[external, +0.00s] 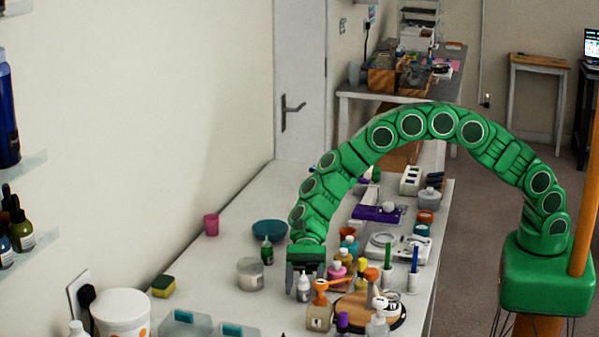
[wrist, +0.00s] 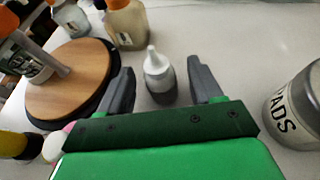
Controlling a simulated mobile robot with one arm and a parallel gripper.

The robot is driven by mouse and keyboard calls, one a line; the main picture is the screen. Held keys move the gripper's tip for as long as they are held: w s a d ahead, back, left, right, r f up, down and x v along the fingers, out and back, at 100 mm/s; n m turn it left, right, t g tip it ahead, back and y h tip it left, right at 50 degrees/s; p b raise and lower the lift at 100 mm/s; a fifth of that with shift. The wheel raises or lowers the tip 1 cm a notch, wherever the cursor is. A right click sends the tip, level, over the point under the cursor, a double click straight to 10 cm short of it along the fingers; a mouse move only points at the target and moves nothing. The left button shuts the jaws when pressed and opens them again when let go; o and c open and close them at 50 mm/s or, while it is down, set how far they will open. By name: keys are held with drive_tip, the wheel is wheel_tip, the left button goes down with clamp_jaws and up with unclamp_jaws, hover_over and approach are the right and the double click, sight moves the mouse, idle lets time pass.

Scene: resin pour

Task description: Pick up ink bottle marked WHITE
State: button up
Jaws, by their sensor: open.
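A small bottle with a white pointed cap (wrist: 158,76) stands upright on the white table, between the two fingers in the wrist view. It also shows under the gripper in the external view (external: 304,288). Its label cannot be read in either view. My gripper (wrist: 165,85) is open, with one grey finger on each side of the bottle and a visible gap to each. In the external view my gripper (external: 306,278) points down at the table among the bottles.
A round wooden turntable (wrist: 72,85) holding bottles is on the left. An orange-capped bottle (wrist: 127,24) is behind. A green bottle (external: 267,251) stands nearby.

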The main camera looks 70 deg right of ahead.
drive_tip(key=shift+x, duration=1.5)
drive_tip(key=c, duration=1.1)
drive_tip(key=shift+o, duration=0.2)
drive_tip(key=shift+r, duration=0.1)
